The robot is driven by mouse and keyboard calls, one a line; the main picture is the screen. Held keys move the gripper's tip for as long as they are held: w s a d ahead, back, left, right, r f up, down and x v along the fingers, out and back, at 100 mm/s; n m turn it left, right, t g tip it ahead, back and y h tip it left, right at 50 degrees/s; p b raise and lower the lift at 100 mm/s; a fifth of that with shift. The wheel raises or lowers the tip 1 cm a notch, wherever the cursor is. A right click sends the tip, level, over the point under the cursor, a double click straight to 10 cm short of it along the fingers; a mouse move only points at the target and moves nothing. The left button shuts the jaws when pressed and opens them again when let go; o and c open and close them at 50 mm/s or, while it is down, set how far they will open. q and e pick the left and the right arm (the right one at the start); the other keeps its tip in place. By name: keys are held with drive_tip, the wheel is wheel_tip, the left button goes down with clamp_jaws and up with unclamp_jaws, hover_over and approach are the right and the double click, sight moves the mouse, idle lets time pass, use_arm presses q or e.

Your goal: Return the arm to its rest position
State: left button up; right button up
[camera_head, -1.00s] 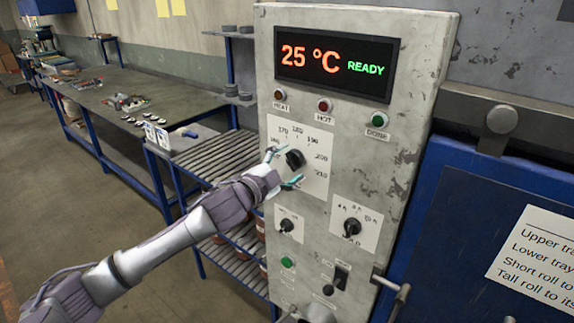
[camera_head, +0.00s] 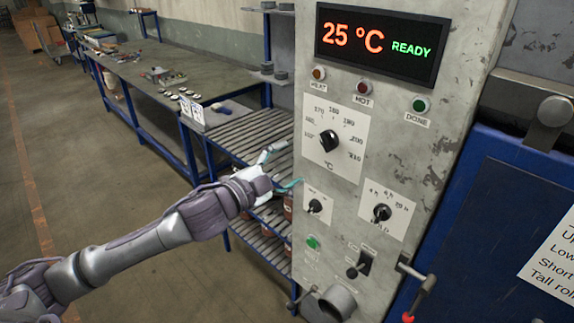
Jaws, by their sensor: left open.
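My left arm comes in from the lower left. My left gripper (camera_head: 279,168) is open and empty, its teal-tipped fingers apart, in front of the slatted rack and just left of the control panel. The grey control panel (camera_head: 345,180) stands right of the gripper. Its temperature dial (camera_head: 329,141) is up and to the right of the fingers, clear of them. The display (camera_head: 380,42) reads 25 °C and READY. My right gripper is out of view.
A slatted rack (camera_head: 243,131) stands behind my left gripper. A long workbench (camera_head: 140,70) with parts runs back on the left. A blue door (camera_head: 480,220) with a latch handle (camera_head: 417,275) is at the right. Open floor (camera_head: 90,190) lies at the left.

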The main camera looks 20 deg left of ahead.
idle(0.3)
use_arm(q)
drive_tip(key=s+a+f+n+g+y+b, duration=0.1)
drive_tip(key=a+f+n+g+y+b, duration=0.2)
drive_tip(key=f, duration=1.1)
drive_tip(key=a+f+n+y+b, duration=0.15)
drive_tip(key=a+f, duration=0.25)
drive_tip(key=f, duration=1)
drive_tip(key=s+a+f+n+g+y+b, duration=0.1)
drive_tip(key=a+f+n+g+y+b, duration=0.2)
drive_tip(key=f, duration=1.1)
drive_tip(key=s+f+n+g+b, duration=0.1)
drive_tip(key=s+f+g, duration=0.1)
drive_tip(key=s+f, duration=0.65)
drive_tip(key=s+f+n+g+b, duration=0.15)
drive_tip(key=s+f, duration=0.25)
drive_tip(key=f, duration=0.9)
drive_tip(key=s+d+f+n+g+b, duration=0.1)
drive_tip(key=s+d+f+g, duration=0.1)
drive_tip(key=s+f, duration=0.5)
drive_tip(key=s+d+f+g+h+b, duration=0.1)
drive_tip(key=s+d+f, duration=0.4)
drive_tip(key=s, duration=1.1)
drive_tip(key=s+d+f+n+g+b, duration=0.1)
drive_tip(key=s+d+f+g+b, duration=0.1)
drive_tip(key=s+f, duration=0.6)
drive_tip(key=s+d+g, duration=0.1)
drive_tip(key=s, duration=0.2)
drive_tip(key=shift+s+d+f+n, duration=0.3)
drive_tip(key=shift+f, duration=0.05)
